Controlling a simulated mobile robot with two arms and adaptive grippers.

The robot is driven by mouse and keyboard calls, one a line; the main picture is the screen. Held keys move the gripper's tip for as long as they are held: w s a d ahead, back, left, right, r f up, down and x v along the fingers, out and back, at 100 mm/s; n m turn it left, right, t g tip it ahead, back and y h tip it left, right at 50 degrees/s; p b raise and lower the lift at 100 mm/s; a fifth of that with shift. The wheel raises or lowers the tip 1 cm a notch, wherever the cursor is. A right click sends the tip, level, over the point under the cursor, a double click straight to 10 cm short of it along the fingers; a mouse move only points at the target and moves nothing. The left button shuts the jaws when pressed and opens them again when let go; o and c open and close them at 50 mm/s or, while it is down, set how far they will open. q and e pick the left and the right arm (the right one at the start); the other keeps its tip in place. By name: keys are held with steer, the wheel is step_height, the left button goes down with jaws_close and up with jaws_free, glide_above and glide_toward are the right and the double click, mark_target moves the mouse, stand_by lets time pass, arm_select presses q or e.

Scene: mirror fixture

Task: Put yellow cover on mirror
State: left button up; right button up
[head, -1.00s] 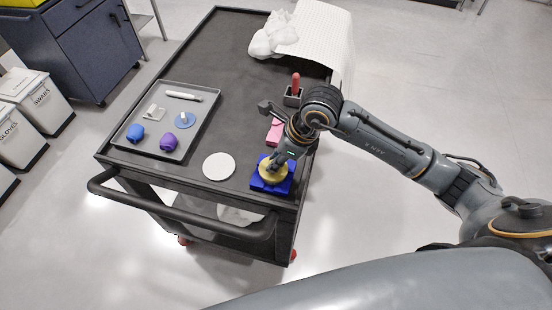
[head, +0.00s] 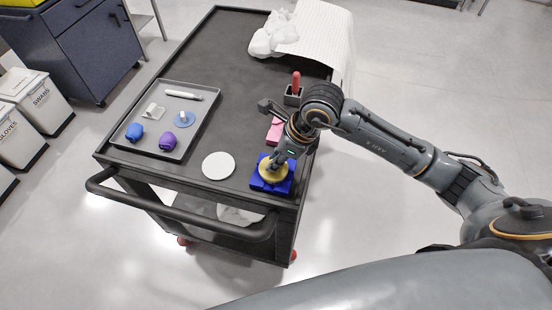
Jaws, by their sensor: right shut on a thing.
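The yellow cover (head: 274,173) is a round disc over the blue fixture (head: 285,187) at the cart's near right corner. My right gripper (head: 273,164) comes down on the yellow cover from above and is shut on it. The gripper hides part of the cover, and I cannot tell whether the cover touches the blue fixture. I see no mirror surface on the blue fixture; the cover hides its middle. A white round disc (head: 218,166) lies flat on the cart to the left of the fixture. My left gripper is not in view.
A grey tray (head: 207,121) on the dark cart (head: 235,60) holds blue and purple lumps, a white stick and small parts. A pink block (head: 274,131) and a red-handled tool in a holder (head: 296,85) stand near my right arm. White cloth (head: 272,36) lies at the back.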

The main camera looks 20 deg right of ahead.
stand_by(0.4)
steer(key=o, duration=1.4)
steer(key=shift+c, duration=0.2)
steer(key=shift+r+p, duration=2)
steer(key=shift+r, duration=1.5)
jaws_close()
